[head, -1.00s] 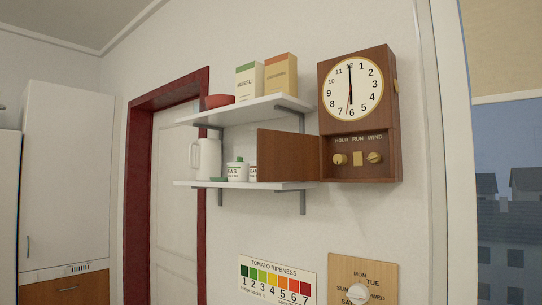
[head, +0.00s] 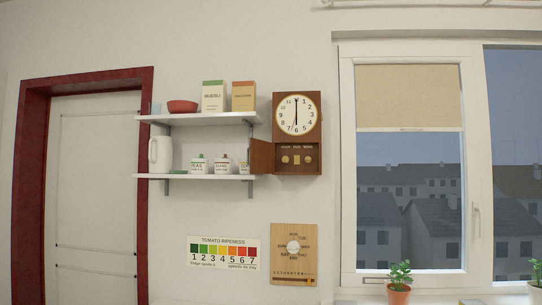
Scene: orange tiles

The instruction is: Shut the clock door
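The wall clock (head: 297,134) is a brown wooden case with a round white face in its upper part. Its lower compartment (head: 297,160) shows knobs under small labels. The clock door (head: 261,156) is a small brown panel hinged at the left side of that compartment. It stands open, swung out to the left beside the shelves. Neither of my grippers is in the head view.
Two white shelves (head: 200,118) left of the clock hold boxes, a red bowl (head: 182,106), a white jug (head: 160,153) and jars close to the door. A wooden day dial board (head: 293,262) hangs below. A window (head: 408,170) is on the right, with potted plants (head: 399,285) at its sill.

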